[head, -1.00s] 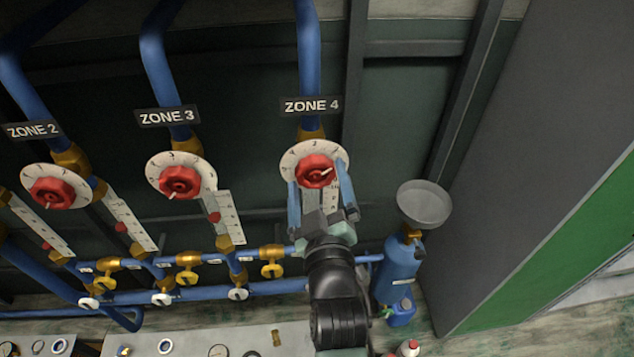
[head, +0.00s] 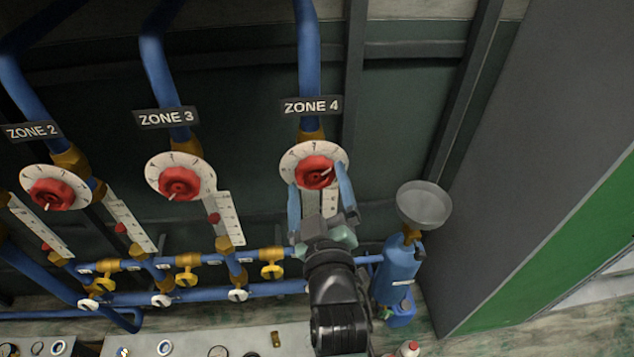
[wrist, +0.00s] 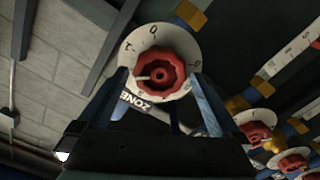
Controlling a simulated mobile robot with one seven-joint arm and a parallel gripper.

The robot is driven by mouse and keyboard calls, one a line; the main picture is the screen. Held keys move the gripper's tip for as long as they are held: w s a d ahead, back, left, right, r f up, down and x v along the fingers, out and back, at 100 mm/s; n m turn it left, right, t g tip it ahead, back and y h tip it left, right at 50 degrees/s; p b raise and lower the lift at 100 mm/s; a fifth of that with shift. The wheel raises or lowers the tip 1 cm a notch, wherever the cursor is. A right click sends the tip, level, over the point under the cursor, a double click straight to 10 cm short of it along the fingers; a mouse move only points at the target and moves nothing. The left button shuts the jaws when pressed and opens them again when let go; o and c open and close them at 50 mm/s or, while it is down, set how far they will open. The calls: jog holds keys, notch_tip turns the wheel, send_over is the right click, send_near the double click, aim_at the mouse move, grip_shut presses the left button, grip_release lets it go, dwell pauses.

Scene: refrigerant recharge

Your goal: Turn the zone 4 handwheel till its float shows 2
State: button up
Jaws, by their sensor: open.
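The zone 4 handwheel (head: 317,172) is a red knob with a pale pointer mark, set on a round white numbered dial (head: 291,164) below the ZONE 4 sign (head: 312,106). In the head view its pointer slants up and right. My gripper (head: 320,188) is open, its two blue fingers on either side of the handwheel's lower part. The wrist view shows the red handwheel (wrist: 163,74) ahead, between and beyond the open fingers (wrist: 160,88). I cannot tell whether they touch it. The zone 4 float scale (head: 331,204) is mostly hidden behind my gripper; its float cannot be seen.
The zone 3 handwheel (head: 180,183) and zone 2 handwheel (head: 52,194) are to the left, with float scales beside them. Yellow valves (head: 272,262) sit on blue pipes below. A blue cylinder (head: 399,265) and a grey pan (head: 425,205) stand to the right.

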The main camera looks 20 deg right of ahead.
jog(key=p+v, duration=0.1)
jog(key=v, duration=0.5)
jog(key=shift+s, duration=0.35)
jog(key=w+a+r+t+y, duration=0.1)
jog(key=w+a+r+t, duration=0.1)
jog(key=r, duration=0.6)
jog(key=w+a+r+m+t, duration=0.1)
jog(key=a+r, duration=0.1)
jog(key=r, duration=0.6)
jog(key=w+a+r+t+y, duration=0.1)
jog(key=w+a+r+t, duration=0.15)
jog(key=r, duration=0.55)
jog(key=s+a+r+m+t+y, duration=0.1)
jog(key=s+a+r, duration=0.3)
jog(key=r, duration=0.7)
jog(key=s+a+r+m+t+y, duration=0.1)
jog(key=s+a+r+t+y, duration=0.1)
jog(key=s+r, duration=0.4)
notch_tip(320, 180, up, 6)
jog(key=shift+s+a+f+t, duration=0.15)
jog(key=shift+s+a+t, duration=0.25)
jog(key=shift+a+t, duration=0.45)
